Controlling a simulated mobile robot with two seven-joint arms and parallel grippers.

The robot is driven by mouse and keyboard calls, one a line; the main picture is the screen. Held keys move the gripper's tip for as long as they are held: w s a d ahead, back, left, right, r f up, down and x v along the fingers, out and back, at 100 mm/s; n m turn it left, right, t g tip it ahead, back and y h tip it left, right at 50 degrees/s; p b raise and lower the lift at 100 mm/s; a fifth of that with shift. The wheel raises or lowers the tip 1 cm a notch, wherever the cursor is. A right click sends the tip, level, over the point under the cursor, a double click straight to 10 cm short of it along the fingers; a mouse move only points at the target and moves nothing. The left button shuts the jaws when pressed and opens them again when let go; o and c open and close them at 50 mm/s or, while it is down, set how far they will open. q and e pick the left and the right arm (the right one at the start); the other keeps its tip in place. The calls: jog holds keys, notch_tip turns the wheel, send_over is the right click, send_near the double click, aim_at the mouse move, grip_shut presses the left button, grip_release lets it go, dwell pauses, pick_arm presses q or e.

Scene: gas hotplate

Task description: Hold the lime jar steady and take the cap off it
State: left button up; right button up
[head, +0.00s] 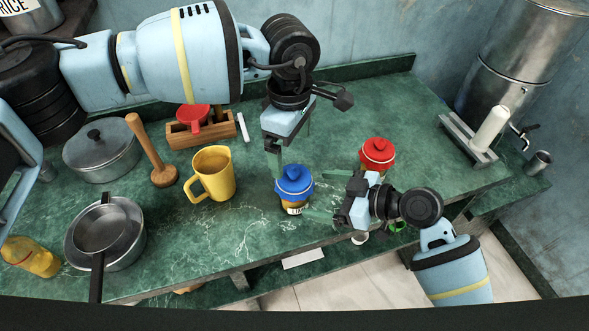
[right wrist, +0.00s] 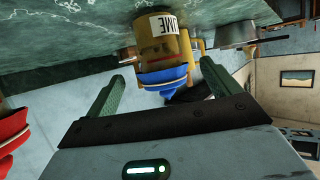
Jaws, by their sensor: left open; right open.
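The lime jar (head: 293,208) stands upright on the green marble counter with its blue cap (head: 294,182) on. The jar (right wrist: 166,48), its LIME label and cap (right wrist: 163,78) show upside down in the right wrist view. My left gripper (head: 290,150) is open, pointing down just behind and above the cap; one finger is close to the cap, and contact cannot be told. My right gripper (head: 322,195) is open and comes in from the right, its fingers pointing at the jar. In the right wrist view, the cap lies between the open fingers (right wrist: 162,72), with gaps visible.
A red-capped jar (head: 377,153) stands behind my right gripper. A yellow mug (head: 213,173), wooden pestle (head: 152,152) and pans (head: 105,238) are to the left. A metal urn (head: 505,65) stands at the back right. The counter's front edge is near the jar.

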aim_at(294, 189)
pick_arm(q)
jog(key=shift+w+d+r, duration=0.15)
jog(key=shift+d, duration=0.15)
pick_arm(e)
jog(key=shift+w, duration=0.25)
pick_arm(q)
jog(key=shift+s, duration=0.25)
pick_arm(e)
jog(key=shift+s+a, duration=0.1)
jog(key=shift+a, duration=0.05)
pick_arm(q)
jog(key=shift+s+r, duration=0.1)
pick_arm(e)
jog(key=shift+a, duration=0.3)
jog(key=shift+x, duration=3.5)
jog(key=shift+d, duration=0.15)
jog(key=shift+c, duration=0.3)
